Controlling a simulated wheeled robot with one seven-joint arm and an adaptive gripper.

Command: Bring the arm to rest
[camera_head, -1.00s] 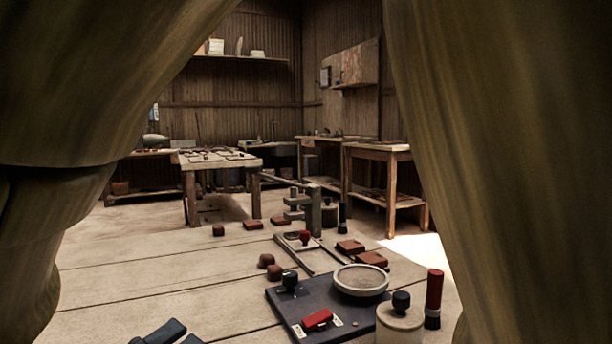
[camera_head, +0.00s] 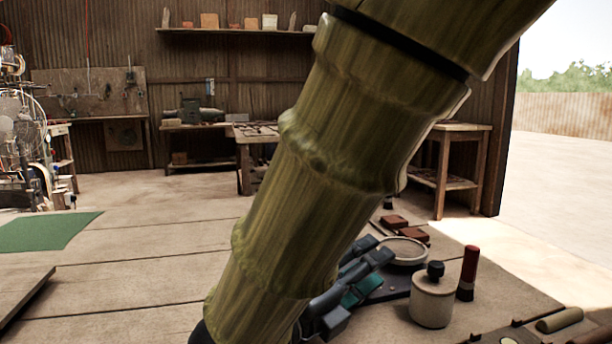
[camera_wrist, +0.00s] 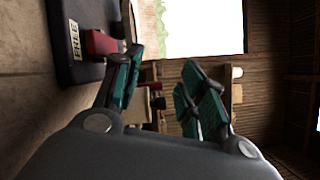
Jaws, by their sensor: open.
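My arm, with a green-brown bamboo-like surface, crosses the middle of the head view from upper right to lower left. My gripper (camera_head: 362,272) shows partly behind it, low over the bench items, with dark fingers and teal pads. The wrist view shows my gripper (camera_wrist: 163,78) with its two teal-padded fingers apart and nothing between them. The arm hides part of the gripper and much of the dark board (camera_head: 395,292).
A pale lidded jar (camera_head: 432,302), a red-handled brush (camera_head: 468,272) and a round pale-rimmed dish (camera_head: 404,250) stand right of my gripper. Red-brown tiles (camera_head: 395,221) lie behind. In the wrist view a red block (camera_wrist: 100,42) sits on the dark board (camera_wrist: 72,68).

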